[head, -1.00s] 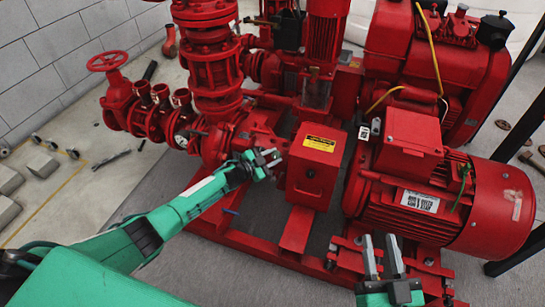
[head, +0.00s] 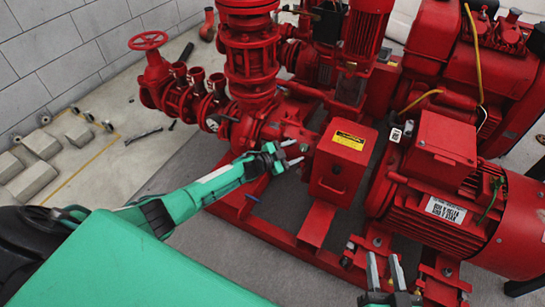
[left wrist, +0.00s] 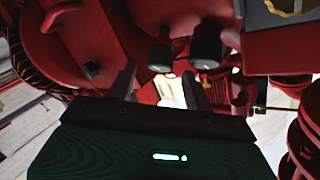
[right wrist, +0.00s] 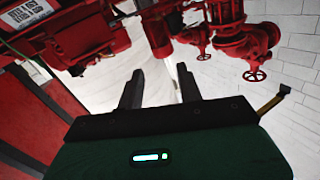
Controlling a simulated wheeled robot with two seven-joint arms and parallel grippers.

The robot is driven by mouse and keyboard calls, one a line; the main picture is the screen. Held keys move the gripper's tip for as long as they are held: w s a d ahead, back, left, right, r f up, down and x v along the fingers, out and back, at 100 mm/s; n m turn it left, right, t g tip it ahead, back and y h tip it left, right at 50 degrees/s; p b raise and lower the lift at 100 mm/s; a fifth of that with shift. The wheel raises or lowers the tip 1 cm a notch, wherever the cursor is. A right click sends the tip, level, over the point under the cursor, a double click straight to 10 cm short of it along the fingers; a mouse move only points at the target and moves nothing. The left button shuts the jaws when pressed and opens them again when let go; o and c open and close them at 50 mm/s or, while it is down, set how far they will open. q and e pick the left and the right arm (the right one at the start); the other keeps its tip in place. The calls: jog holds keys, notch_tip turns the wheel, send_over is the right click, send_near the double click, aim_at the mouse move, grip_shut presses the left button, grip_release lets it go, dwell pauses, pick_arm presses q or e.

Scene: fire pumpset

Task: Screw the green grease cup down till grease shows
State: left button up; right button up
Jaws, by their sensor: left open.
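My left gripper (head: 296,153) is open and empty, reaching in beside the red box-shaped guard (head: 338,178) with the yellow label, close to the red pump casing. In the left wrist view, its fingers (left wrist: 158,72) point toward two dark rounded caps, a left one (left wrist: 160,57) and a right one (left wrist: 207,47). They look like grease cups, but in the shade I cannot tell which is green. No gap or contact with the fingers can be judged. In the head view I cannot make out the cups. My right gripper (head: 385,262) is open and empty near the motor's base.
The red motor (head: 450,205) stands right of the guard. A red pipe column (head: 250,60) and a handwheel valve (head: 150,50) stand at upper left. Grey blocks (head: 35,160) lie on the floor at left, where there is free room.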

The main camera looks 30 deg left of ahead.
pick_arm(q)
jog(key=p+v, duration=0.2)
jog(key=v, duration=0.8)
jog(key=shift+s, duration=0.25)
pick_arm(e)
notch_tip(320, 180, down, 5)
jog(key=s+d+g+h, duration=0.1)
jog(key=s+g, duration=0.1)
jog(key=g, duration=0.3)
jog(key=shift+s+d+f, duration=0.15)
jog(key=shift+s, duration=0.25)
pick_arm(q)
jog(key=shift+a+r, duration=0.15)
